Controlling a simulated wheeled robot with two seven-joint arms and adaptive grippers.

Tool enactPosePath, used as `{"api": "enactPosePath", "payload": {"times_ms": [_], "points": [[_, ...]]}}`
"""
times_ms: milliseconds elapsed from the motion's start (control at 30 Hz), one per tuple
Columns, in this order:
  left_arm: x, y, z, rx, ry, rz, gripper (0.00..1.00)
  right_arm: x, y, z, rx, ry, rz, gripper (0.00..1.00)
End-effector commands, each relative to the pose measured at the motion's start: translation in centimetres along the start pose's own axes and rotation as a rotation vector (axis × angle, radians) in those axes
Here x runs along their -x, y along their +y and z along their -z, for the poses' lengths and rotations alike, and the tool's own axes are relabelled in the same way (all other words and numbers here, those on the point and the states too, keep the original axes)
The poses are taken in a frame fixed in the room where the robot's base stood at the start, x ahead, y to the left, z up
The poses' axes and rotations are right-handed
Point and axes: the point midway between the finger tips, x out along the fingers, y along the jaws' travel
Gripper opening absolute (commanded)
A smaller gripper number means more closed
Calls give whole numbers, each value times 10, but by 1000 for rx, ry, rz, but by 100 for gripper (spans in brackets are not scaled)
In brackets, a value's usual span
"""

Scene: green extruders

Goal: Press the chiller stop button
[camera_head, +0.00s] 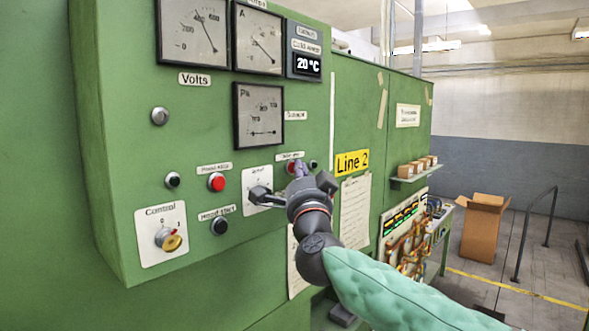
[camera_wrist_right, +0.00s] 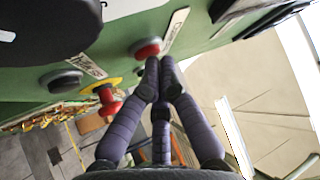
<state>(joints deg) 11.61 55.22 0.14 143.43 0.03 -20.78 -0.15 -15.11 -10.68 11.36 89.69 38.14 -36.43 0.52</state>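The chiller stop button seems to be the red button (camera_head: 292,168) under a small label (camera_head: 290,155) at the right of the green panel; the label is too small to read surely. My left gripper is not in view.
Another red button (camera_head: 217,182) sits farther left, with black buttons (camera_head: 220,226) near it. A control knob (camera_head: 169,239) is at lower left. Gauges (camera_head: 258,115) and a 20 °C display (camera_head: 307,65) are above. A yellow and red knob (camera_wrist_right: 105,97) is near my fingers.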

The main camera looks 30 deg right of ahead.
Motion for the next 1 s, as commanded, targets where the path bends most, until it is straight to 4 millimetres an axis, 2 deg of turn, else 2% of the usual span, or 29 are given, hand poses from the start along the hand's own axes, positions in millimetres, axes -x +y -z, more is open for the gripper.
{"api": "enactPosePath", "payload": {"times_ms": [300,667,1000], "points": [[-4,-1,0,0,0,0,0,9,1,9,0,-1,0,0],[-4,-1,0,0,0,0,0,11,0,11,0,0,0,0],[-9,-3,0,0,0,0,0,29,1,30,-1,1,0,0]]}}
